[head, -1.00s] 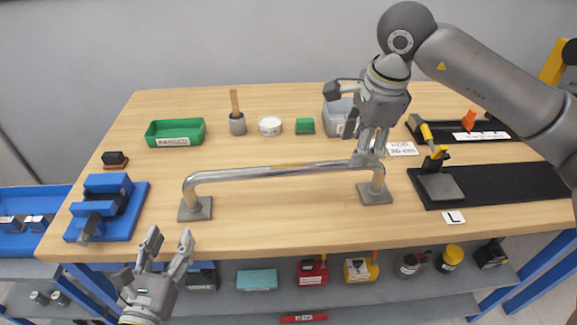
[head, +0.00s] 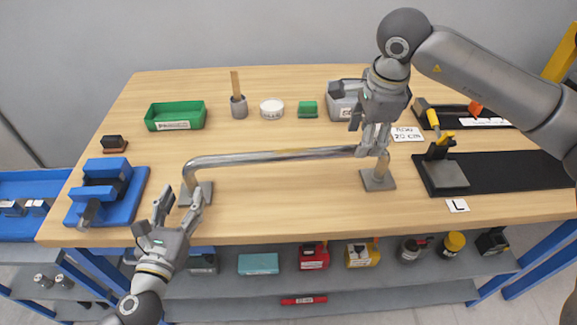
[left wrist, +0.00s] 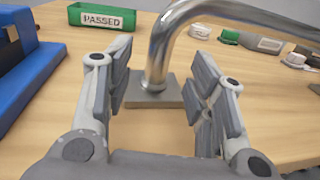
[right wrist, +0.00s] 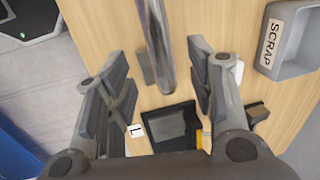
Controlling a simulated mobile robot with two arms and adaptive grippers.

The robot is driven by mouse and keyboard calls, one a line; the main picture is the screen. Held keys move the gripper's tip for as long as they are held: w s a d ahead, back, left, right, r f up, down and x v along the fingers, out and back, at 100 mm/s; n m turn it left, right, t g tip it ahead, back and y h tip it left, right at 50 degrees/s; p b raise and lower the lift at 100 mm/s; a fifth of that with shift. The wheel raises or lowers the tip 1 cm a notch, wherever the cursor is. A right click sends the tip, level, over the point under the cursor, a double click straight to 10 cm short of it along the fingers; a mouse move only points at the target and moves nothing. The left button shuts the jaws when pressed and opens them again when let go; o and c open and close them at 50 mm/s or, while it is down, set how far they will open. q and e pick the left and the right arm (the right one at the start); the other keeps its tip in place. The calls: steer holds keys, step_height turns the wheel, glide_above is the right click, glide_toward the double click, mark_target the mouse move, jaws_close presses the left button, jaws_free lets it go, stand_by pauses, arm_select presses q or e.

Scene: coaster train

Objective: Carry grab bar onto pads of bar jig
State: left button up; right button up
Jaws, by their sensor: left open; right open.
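The grab bar (head: 270,157) is a shiny bent tube standing on the bench with a square flange at each end. My left gripper (head: 180,201) is open just in front of its left post. In the left wrist view that post (left wrist: 158,62) shows between the spread fingers, apparently beyond their tips. My right gripper (head: 371,150) is open above the bar's right end. In the right wrist view the bar (right wrist: 158,45) runs between the open fingers; contact cannot be told. A black board (head: 520,172) with a grey pad (head: 444,178) and a yellow-handled clamp, seemingly the bar jig, lies at right.
A blue fixture (head: 105,195) stands left of the bar. Behind are a green PASSED bin (head: 175,116), a brush pot (head: 239,106), a white tub (head: 271,109) and a grey scrap bin (head: 342,104). The bench front edge is clear. A shelf below holds several items.

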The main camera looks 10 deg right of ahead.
mark_target(188, 184)
arm_select(q)
steer(key=shift+w+d, duration=0.2)
steer(key=shift+w, duration=0.8)
steer(key=shift+w+d, duration=0.2)
steer(key=shift+w, duration=0.8)
steer(key=shift+w+d, duration=0.2)
steer(key=shift+w, duration=0.8)
arm_select(e)
steer(key=shift+w+f, duration=0.2)
steer(key=shift+f, duration=0.8)
steer(key=shift+w+f, duration=0.25)
steer(key=shift+f, duration=0.7)
steer(key=shift+w+f, duration=0.2)
steer(key=shift+f, duration=0.8)
arm_select(q)
jaws_close()
arm_select(e)
jaws_close()
arm_select(q)
steer(key=shift+w+r, duration=0.1)
steer(key=shift+r, duration=0.05)
arm_select(e)
steer(key=shift+w+r, duration=0.15)
